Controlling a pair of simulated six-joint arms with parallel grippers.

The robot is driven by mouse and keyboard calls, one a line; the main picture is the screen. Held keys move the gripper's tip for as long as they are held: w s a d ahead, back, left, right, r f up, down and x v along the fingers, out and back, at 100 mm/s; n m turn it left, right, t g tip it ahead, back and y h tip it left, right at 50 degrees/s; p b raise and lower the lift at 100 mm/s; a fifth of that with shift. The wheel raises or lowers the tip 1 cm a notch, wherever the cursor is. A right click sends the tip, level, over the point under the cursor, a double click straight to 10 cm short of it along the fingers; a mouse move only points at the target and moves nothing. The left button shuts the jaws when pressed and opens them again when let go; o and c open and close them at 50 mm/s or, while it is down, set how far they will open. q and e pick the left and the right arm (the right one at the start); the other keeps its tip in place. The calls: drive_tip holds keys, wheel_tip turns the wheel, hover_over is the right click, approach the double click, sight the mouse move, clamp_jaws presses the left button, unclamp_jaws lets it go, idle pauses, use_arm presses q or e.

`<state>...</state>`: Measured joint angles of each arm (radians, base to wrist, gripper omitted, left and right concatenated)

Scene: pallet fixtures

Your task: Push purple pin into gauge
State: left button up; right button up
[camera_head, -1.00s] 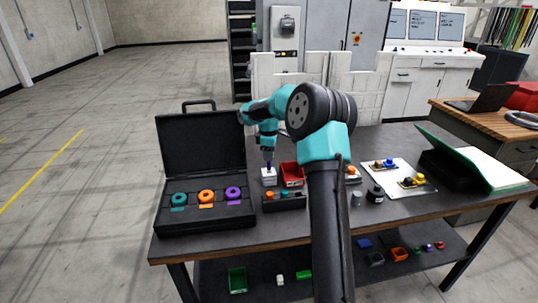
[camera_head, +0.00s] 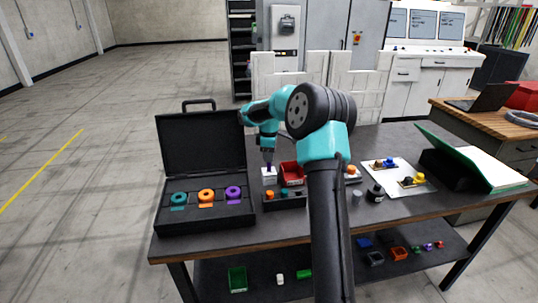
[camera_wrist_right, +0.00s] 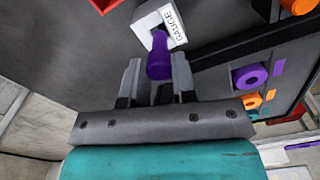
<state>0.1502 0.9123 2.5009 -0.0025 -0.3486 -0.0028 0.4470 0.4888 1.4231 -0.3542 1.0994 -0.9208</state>
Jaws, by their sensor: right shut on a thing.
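The purple pin (camera_wrist_right: 160,58) is held between the fingers of my right gripper (camera_wrist_right: 158,78) in the right wrist view. Its far end meets the white gauge block (camera_wrist_right: 150,22), which carries a "GAUGE" label. In the head view, the purple pin (camera_head: 268,165) stands upright over the white gauge (camera_head: 269,175), with my right gripper (camera_head: 267,152) above it. How deep the pin sits in the gauge cannot be told. My left gripper is not in view.
An open black case (camera_head: 205,218) left of the gauge holds teal, orange and purple rings. A red bin (camera_head: 292,173) stands close to the gauge's right. A dark rack (camera_head: 290,202) with orange and teal pins lies in front.

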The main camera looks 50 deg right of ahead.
drive_tip(key=shift+f, duration=0.85)
idle(0.3)
drive_tip(key=o, duration=1.4)
drive_tip(key=shift+r, duration=4.5)
drive_tip(key=shift+c, duration=0.2)
clamp_jaws()
